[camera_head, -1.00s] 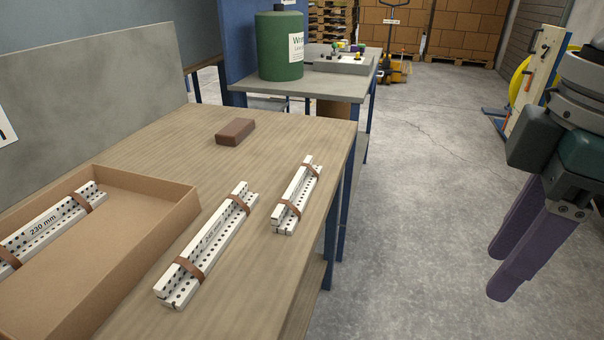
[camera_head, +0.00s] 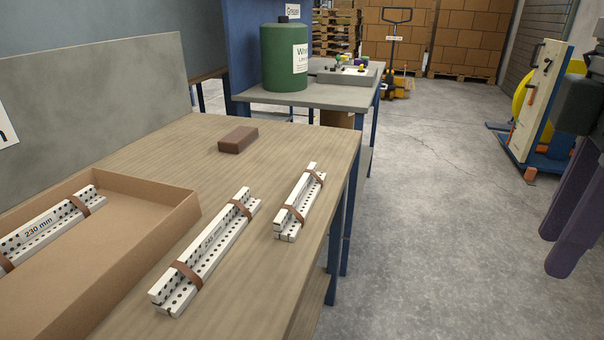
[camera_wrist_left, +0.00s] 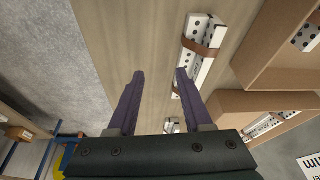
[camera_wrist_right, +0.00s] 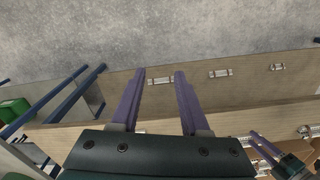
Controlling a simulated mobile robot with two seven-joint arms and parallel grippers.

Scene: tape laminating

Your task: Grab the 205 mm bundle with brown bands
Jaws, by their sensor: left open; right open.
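Two white, hole-dotted bundles with brown bands lie on the wooden table in the head view: a longer one (camera_head: 207,252) in the middle, its label too blurred to read, and a shorter one (camera_head: 299,203) near the right edge. A third (camera_head: 45,228), labelled 230 mm, lies in the cardboard box. My right gripper (camera_head: 556,252) is open and empty over the floor, right of the table. My left gripper is outside the head view; in the left wrist view (camera_wrist_left: 158,75) it is open above the table, beside a brown-banded bundle (camera_wrist_left: 199,52).
The cardboard box (camera_head: 165,215) fills the table's left front. A brown block (camera_head: 238,139) lies farther back. Behind stands a grey-topped bench (camera_head: 320,96) with a green canister (camera_head: 284,58). The table's right side opens onto clear floor (camera_head: 420,230).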

